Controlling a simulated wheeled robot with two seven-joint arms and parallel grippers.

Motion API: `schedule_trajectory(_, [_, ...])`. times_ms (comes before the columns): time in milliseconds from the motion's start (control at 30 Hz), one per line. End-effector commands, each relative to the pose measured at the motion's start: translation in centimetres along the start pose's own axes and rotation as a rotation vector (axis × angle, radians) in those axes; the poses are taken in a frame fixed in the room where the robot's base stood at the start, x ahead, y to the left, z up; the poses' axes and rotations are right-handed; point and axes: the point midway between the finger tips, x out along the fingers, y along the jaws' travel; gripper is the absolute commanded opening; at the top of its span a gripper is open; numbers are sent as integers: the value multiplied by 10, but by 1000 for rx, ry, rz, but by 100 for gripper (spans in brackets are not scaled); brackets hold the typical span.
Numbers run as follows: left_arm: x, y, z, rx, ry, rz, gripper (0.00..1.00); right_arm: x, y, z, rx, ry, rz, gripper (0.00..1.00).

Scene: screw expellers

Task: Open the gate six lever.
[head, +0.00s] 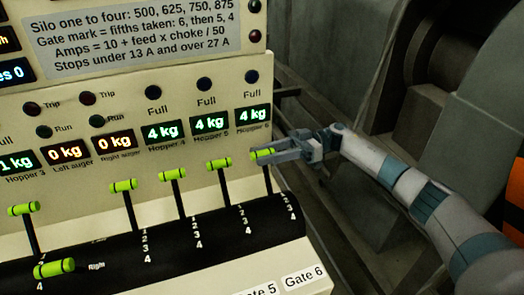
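The gate six lever (263,153) is the rightmost in the row of levers, with a bright green crosswise handle on a dark stem. It stands raised above its 1 to 4 scale, like the levers beside it. My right gripper (281,150) comes in from the right, with its fingertips at the right end of this handle. The fingers overlap that end, and I cannot tell whether they are closed on it. The Gate 6 label (304,277) is at the bottom of the panel. My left gripper is not in view.
The gate five lever (219,163) stands close to the left, with other green-handled levers beyond. One lever (54,267) is much lower at bottom left. The hopper six display (253,114) reads 4 kg just above. Dark machinery stands at right behind my arm.

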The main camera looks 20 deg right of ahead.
Motion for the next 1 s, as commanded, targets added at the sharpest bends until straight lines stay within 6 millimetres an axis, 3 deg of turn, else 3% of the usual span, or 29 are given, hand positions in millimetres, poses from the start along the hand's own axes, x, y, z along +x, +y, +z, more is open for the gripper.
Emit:
schedule_trajectory(433, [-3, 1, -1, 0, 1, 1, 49, 8, 0, 0, -1, -1, 0, 38])
schedule_trajectory(600, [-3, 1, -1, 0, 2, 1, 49, 8, 0, 0, -1, 0, 0, 0])
schedule_trajectory(1000, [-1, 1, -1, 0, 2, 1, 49, 8, 0, -3, -34, 0, 2, 0])
